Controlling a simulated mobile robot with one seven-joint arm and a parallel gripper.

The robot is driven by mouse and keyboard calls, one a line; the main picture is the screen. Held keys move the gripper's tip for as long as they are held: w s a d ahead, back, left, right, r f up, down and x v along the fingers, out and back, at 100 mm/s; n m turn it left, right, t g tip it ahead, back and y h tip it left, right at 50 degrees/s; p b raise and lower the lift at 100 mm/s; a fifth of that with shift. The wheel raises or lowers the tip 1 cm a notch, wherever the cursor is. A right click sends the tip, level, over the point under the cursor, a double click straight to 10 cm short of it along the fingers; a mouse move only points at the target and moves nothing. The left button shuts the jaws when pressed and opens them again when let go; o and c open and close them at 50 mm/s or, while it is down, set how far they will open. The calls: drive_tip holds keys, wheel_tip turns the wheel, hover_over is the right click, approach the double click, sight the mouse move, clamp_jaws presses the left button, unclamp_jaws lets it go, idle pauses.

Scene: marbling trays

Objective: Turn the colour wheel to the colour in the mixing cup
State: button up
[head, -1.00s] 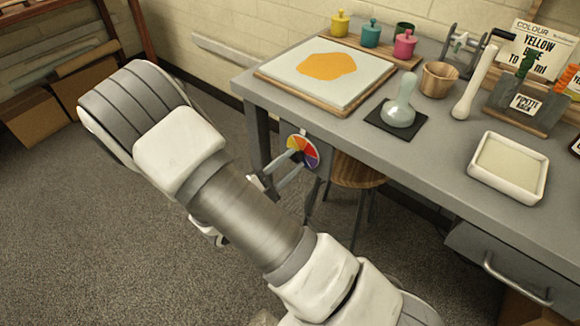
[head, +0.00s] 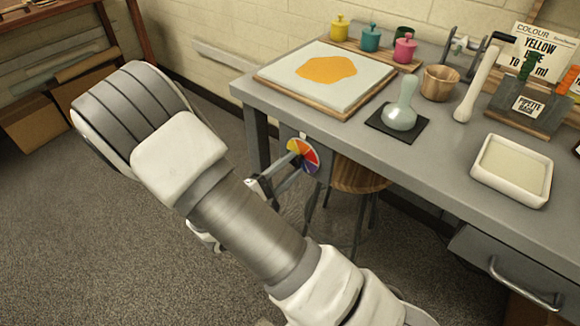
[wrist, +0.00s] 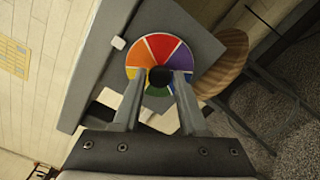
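The colour wheel (head: 311,148), with several coloured sectors, is on a grey plate at the desk's near-left end. In the wrist view the wheel (wrist: 168,46) has a dark hub knob (wrist: 160,78). A small white tab (wrist: 118,43) sits on the plate nearest the orange sector. My gripper (wrist: 160,76) is open, its two fingertips apart on either side of the knob; I cannot tell whether they touch it. In the head view my gripper (head: 294,164) is right at the wheel. A wooden cup (head: 440,83), perhaps the mixing cup, stands on the desk; its contents are unclear.
A colour card (head: 540,52) reads yellow. A wooden stool (head: 358,177) is tucked under the desk near my gripper.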

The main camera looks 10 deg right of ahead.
drive_tip(key=shift+o, duration=1.4)
drive_tip(key=p+v, duration=0.3)
drive_tip(key=v, duration=1.4)
drive_tip(key=shift+s+a, duration=0.15)
drive_tip(key=shift+r, duration=0.1)
